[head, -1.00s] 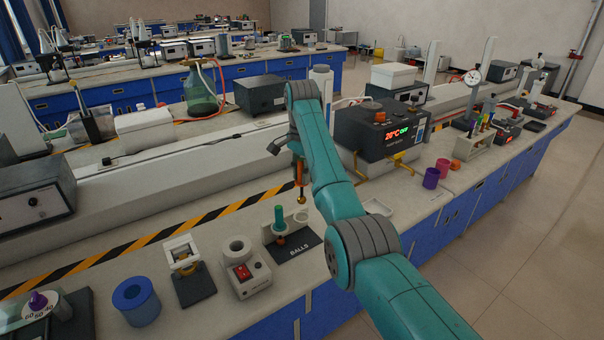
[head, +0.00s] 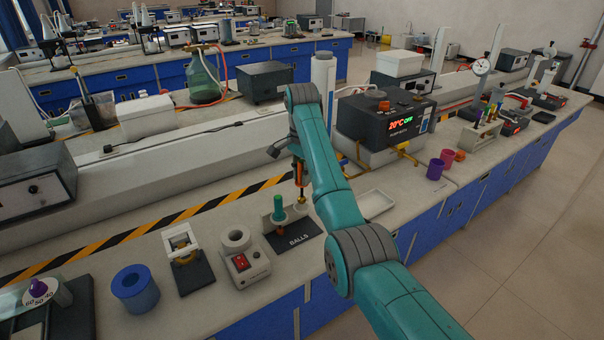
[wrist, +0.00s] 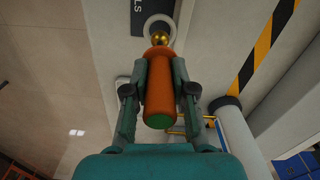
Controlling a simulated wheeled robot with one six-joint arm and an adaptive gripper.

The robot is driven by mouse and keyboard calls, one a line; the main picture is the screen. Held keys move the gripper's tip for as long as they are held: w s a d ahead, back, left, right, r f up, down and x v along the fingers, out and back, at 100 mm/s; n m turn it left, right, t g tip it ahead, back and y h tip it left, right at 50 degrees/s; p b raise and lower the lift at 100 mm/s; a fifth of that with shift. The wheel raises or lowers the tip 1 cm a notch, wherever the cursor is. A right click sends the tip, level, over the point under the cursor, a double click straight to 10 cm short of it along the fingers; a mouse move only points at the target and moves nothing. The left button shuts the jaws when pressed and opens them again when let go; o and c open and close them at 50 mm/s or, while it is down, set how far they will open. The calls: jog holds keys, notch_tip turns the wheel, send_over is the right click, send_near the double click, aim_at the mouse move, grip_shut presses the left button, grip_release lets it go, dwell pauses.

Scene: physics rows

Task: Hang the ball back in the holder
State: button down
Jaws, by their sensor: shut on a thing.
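The ball (head: 302,199) is a small brass sphere on a thin rod below an orange handle (head: 299,178). My gripper (head: 300,170) is shut on the orange handle, and the ball hangs below it. The wrist view shows the fingers (wrist: 160,85) on both sides of the handle, with the ball (wrist: 160,39) beyond its end. The holder (head: 293,240) has a black base marked BALLS. A green-handled piece (head: 278,208) stands in its left place. The ball overlaps the holder's pale right ring (wrist: 158,24) in view; whether they touch is unclear.
Left of the holder stand a grey device with a red switch (head: 242,262), a small white stand (head: 181,240) and a blue ring-shaped pot (head: 135,288). A shallow white tray (head: 375,204) and the heater box (head: 385,122) are to the right.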

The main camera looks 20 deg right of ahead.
aim_at(302, 196)
jog(key=shift+f, duration=0.1)
jog(key=shift+f, duration=1.35)
jog(key=shift+f, duration=0.15)
jog(key=shift+f, duration=1.4)
jog(key=shift+f, duration=0.15)
jog(key=shift+f, duration=1.1)
jog(key=shift+c, duration=2.4)
grip_release()
